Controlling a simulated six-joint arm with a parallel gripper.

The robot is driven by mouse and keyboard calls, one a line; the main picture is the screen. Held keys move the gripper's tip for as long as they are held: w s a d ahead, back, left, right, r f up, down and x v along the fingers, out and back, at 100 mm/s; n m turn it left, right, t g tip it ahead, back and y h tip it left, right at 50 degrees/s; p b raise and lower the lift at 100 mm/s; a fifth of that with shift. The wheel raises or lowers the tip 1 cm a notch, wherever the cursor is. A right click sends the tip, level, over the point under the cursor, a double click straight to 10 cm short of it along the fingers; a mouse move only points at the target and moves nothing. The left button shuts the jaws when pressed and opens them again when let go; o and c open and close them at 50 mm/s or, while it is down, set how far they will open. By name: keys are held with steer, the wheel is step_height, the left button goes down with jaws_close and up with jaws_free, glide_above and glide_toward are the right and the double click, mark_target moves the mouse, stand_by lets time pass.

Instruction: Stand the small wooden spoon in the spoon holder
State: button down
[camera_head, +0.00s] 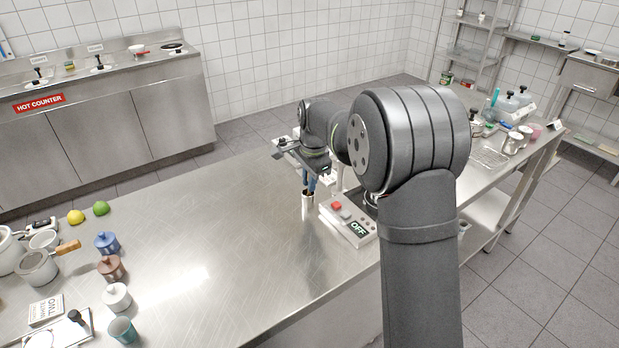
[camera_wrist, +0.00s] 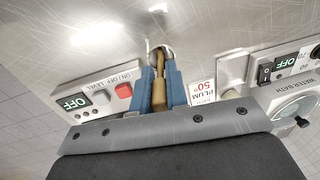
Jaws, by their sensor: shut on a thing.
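My gripper (camera_head: 309,181), with blue fingers, points down over the spoon holder (camera_head: 307,201), a small steel cup on the steel counter. In the wrist view, my gripper (camera_wrist: 160,88) is shut on the small wooden spoon (camera_wrist: 159,66), which is between the two blue fingers. The spoon's lower end lies at the mouth of the spoon holder (camera_wrist: 168,50). I cannot tell how far inside it is. The fingers and the spoon hide part of the holder. In the head view the spoon is too small to make out.
A control box with a red button and OFF display (camera_head: 349,219) stands close right of the holder. A price-like "PLUM 50°" card (camera_wrist: 202,94) and a water bath (camera_wrist: 290,92) are also near. The counter left of the holder is clear up to several pots and lidded jars (camera_head: 111,267).

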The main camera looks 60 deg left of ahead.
steer(key=c, duration=0.9)
jaws_free()
steer(key=shift+o, duration=0.2)
steer(key=shift+r, duration=3)
